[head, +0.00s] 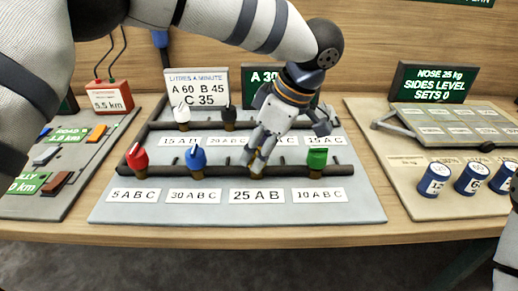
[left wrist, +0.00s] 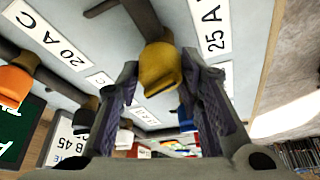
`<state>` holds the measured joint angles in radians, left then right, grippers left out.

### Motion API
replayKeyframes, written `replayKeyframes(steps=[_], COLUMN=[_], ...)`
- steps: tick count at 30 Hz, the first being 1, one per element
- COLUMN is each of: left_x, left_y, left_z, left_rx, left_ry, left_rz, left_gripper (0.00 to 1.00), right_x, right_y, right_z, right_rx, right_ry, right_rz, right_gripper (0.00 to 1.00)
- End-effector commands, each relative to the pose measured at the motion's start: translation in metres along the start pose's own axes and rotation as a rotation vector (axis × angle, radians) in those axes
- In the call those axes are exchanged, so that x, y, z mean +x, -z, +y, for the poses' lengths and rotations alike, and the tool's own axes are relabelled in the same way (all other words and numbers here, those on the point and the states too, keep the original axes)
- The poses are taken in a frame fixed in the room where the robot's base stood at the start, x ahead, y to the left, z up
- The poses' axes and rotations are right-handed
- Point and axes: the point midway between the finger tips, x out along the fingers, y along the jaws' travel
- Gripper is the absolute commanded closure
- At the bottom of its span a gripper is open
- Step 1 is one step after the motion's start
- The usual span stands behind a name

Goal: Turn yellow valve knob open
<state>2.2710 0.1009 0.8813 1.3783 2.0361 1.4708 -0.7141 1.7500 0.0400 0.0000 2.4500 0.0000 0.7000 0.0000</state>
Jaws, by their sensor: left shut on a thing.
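The yellow valve knob (left wrist: 160,68) sits on the dark pipe between the two fingers of my left gripper (left wrist: 160,92) in the left wrist view. In the head view my left gripper (head: 257,156) reaches down onto the front pipe (head: 226,171), behind the "25 A B" label (head: 256,196). It is shut on the yellow knob and mostly hides it there. The knob's exact angle is hard to tell. My right gripper is not in view.
On the front pipe are a red knob (head: 138,157), a blue knob (head: 196,156) and a green knob (head: 317,158). White (head: 181,114) and black (head: 229,114) knobs stand on the rear pipe. Blue cans (head: 435,179) stand on the right board.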

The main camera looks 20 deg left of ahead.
Motion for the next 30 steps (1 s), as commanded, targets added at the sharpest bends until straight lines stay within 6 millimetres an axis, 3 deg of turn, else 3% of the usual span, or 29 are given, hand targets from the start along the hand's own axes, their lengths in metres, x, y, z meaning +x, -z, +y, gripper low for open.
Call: replayKeyframes(steps=[30], left_x=[0.003], left_y=[0.001], left_z=[0.005], left_rx=[-0.867], left_ry=[0.363], left_rz=[0.000], left_gripper=[0.94], right_x=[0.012], right_y=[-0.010], right_z=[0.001], right_rx=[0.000], right_ry=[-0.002], right_rz=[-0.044], right_gripper=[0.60])
